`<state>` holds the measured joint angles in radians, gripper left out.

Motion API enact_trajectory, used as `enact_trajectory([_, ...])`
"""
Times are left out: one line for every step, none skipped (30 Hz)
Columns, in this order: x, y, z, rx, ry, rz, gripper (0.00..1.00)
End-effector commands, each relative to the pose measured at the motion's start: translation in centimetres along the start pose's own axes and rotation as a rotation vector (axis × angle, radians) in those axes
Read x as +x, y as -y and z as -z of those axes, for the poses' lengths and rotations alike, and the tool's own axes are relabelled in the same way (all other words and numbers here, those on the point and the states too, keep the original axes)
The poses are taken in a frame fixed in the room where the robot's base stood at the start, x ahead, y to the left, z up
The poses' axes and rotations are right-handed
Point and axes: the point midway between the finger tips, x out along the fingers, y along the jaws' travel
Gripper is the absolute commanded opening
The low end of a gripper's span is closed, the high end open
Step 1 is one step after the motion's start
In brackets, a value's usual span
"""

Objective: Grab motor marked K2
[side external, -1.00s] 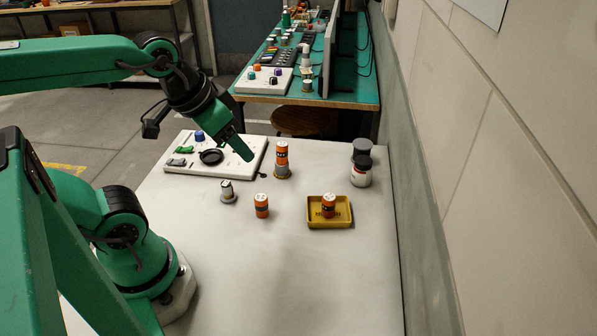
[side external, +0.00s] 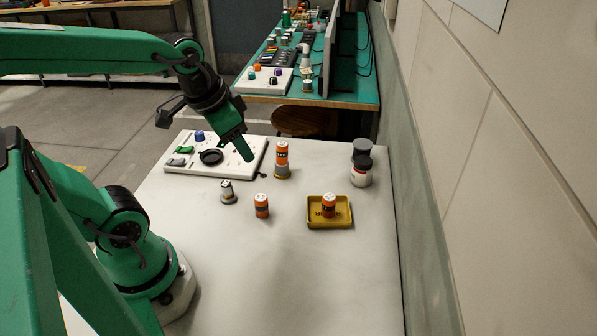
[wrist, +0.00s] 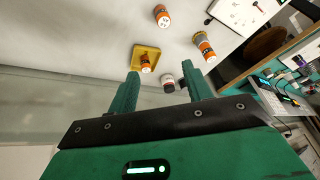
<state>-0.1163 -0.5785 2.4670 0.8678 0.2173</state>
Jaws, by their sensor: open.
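Three orange motors with white tops are on the white bench. One (side external: 262,206) stands on the bare bench and also shows in the wrist view (wrist: 162,16). One (side external: 329,205) stands in a yellow tray (side external: 313,222) and shows again in the wrist view (wrist: 145,63). One (side external: 282,153) stands on a grey and yellow base, also in the wrist view (wrist: 206,49). Their tops carry marks too small to read, so I cannot tell which is K2. My gripper (wrist: 164,74) is open and empty, above the bench, left of the motor on the base in the side view.
A small white-topped grey part (side external: 228,192) stands left of the bare-bench motor. A white panel (side external: 235,163) with knobs and a black ring lies at the back left. A dark-capped white jar (side external: 361,176) stands near the wall at right. The front of the bench is clear.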

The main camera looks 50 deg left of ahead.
Motion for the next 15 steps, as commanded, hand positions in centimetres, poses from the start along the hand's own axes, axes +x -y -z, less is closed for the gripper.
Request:
enact_trajectory([0.8, 0.7, 0.0, 0.015, 0.030, 0.003, 0.50])
enact_trajectory([1.2, 1.1, 0.0, 0.029, 0.046, 0.005, 0.50])
enact_trajectory([1.9, 1.7, 0.0, 0.049, 0.066, 0.005, 0.50])
enact_trajectory([2.3, 2.1, 0.0, 0.063, 0.080, 0.005, 0.50])
enact_trajectory([2.8, 2.6, -0.1, 0.077, 0.095, 0.004, 0.50])
enact_trajectory([3.4, 3.1, -0.2, 0.097, 0.115, 0.002, 0.50])
enact_trajectory([3.8, 3.6, -0.3, 0.110, 0.130, -0.001, 0.50])
enact_trajectory([4.3, 4.0, -0.3, 0.124, 0.145, -0.004, 0.50])
enact_trajectory([4.9, 4.6, -0.5, 0.143, 0.164, -0.009, 0.50])
enact_trajectory([5.4, 5.0, -0.7, 0.156, 0.178, -0.013, 0.50])
enact_trajectory([5.8, 5.5, -0.8, 0.169, 0.192, -0.018, 0.50])
enact_trajectory([6.5, 6.0, -1.1, 0.188, 0.210, -0.026, 0.50])
enact_trajectory([7.0, 6.5, -1.3, 0.201, 0.224, -0.032, 0.50])
enact_trajectory([7.4, 6.9, -1.5, 0.214, 0.237, -0.039, 0.50])
enact_trajectory([8.1, 7.5, -1.8, 0.232, 0.254, -0.049, 0.50])
